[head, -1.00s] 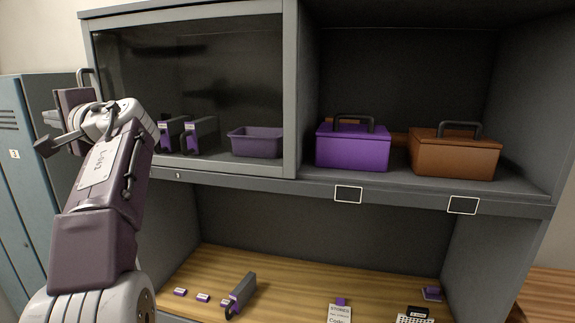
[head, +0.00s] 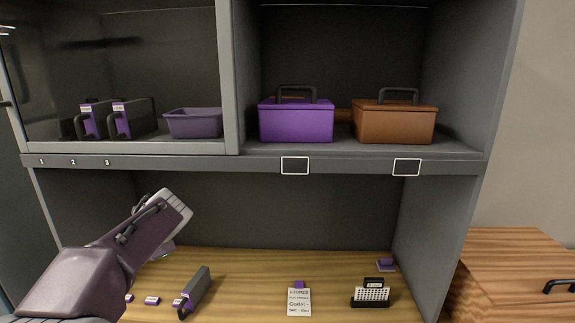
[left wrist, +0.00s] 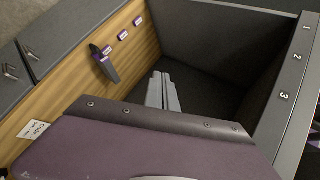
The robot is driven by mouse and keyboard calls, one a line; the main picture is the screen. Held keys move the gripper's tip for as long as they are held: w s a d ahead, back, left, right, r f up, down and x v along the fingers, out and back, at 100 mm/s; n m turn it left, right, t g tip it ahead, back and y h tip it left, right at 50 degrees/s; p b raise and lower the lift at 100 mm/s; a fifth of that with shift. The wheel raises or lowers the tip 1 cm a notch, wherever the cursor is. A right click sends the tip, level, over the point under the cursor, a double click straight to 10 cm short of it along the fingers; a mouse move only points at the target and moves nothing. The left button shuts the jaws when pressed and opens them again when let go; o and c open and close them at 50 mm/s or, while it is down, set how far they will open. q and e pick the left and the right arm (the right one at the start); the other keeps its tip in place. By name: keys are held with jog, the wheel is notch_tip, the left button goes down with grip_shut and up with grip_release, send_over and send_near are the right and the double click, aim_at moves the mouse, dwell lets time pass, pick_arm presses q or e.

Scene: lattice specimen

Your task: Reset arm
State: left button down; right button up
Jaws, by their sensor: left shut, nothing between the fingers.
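My left arm comes in from the lower left in the head view, in front of the lower bay of the grey cabinet. Its gripper is mostly hidden behind my forearm there; only a pale part shows below the arm's end. In the left wrist view the left gripper (left wrist: 163,92) shows two grey fingers together, shut and empty, with no object touching them. It points into the dark lower bay, above the wooden shelf (head: 240,275). My right gripper is in neither view.
A glass-fronted compartment (head: 150,50) holds two dark cases and a purple bin (head: 193,123). Beside it stand a purple box (head: 296,122) and a brown box (head: 394,124). The wooden shelf holds a dark case (head: 196,291), small purple labels, a card (head: 299,302) and a keypad (head: 370,296).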

pick_arm(q)
jog(key=s+d+f+g+h+b, duration=0.1)
jog(key=s+d+f+h, duration=0.1)
jog(key=d+f, duration=0.35)
jog(key=s+d+f+g+h, duration=0.1)
jog(key=s+d+f, duration=0.2)
jog(key=f, duration=0.6)
jog(key=s+d+f+n+g+h, duration=0.3)
jog(key=s+d+f+n+h, duration=0.2)
jog(key=s+f, duration=0.9)
jog(key=s+d+n, duration=0.1)
jog(key=d+n, duration=0.2)
jog(key=d, duration=0.2)
jog(key=shift+d+f+n+g+b, duration=0.3)
jog(key=shift+d+f, duration=0.05)
jog(key=shift+f, duration=0.05)
jog(key=shift+s, duration=0.15)
